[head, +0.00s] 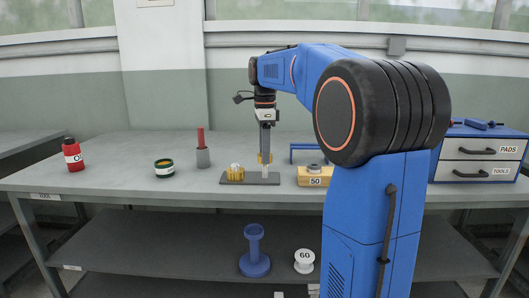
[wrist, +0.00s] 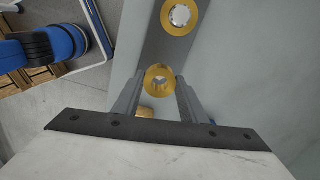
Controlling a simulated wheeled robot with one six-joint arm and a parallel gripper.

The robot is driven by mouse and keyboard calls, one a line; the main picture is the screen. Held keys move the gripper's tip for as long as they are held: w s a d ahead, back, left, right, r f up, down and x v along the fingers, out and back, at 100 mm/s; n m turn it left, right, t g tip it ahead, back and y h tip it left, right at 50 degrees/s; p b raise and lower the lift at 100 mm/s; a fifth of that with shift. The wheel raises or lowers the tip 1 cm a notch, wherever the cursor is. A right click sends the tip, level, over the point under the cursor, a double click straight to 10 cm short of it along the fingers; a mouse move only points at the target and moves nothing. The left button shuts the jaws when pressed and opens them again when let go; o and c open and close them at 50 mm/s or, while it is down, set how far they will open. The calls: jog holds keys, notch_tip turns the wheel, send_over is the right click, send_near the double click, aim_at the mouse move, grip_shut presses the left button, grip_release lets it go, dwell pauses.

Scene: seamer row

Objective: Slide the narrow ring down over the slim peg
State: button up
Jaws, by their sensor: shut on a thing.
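My gripper (head: 265,153) points straight down over the dark base plate (head: 250,182). It is shut on the narrow brass-yellow ring (head: 264,158), which also shows between the fingers in the wrist view (wrist: 160,80). The pale slim peg (head: 265,171) stands upright on the plate directly below the ring. Something pale shows through the ring's hole in the wrist view; I cannot tell whether the peg's tip is inside. A wider yellow ring (head: 235,174) sits around a pale, thicker peg (wrist: 180,15) on the plate's left part.
A wooden block marked 50 (head: 315,181) stands close right of the plate, with a blue frame (head: 305,147) behind. A grey holder with a red rod (head: 203,158), a dark green tin (head: 164,169) and a red bottle (head: 73,157) stand left. A drawer unit (head: 480,160) stands far right.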

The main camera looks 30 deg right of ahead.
aim_at(264, 166)
jog(key=shift+f, duration=2.8)
dwell(0.5)
jog(key=o, duration=1.2)
jog(key=shift+o, duration=0.2)
jog(key=shift+r, duration=0.1)
notch_tip(264, 166, up, 17)
jog(key=shift+r, duration=0.15)
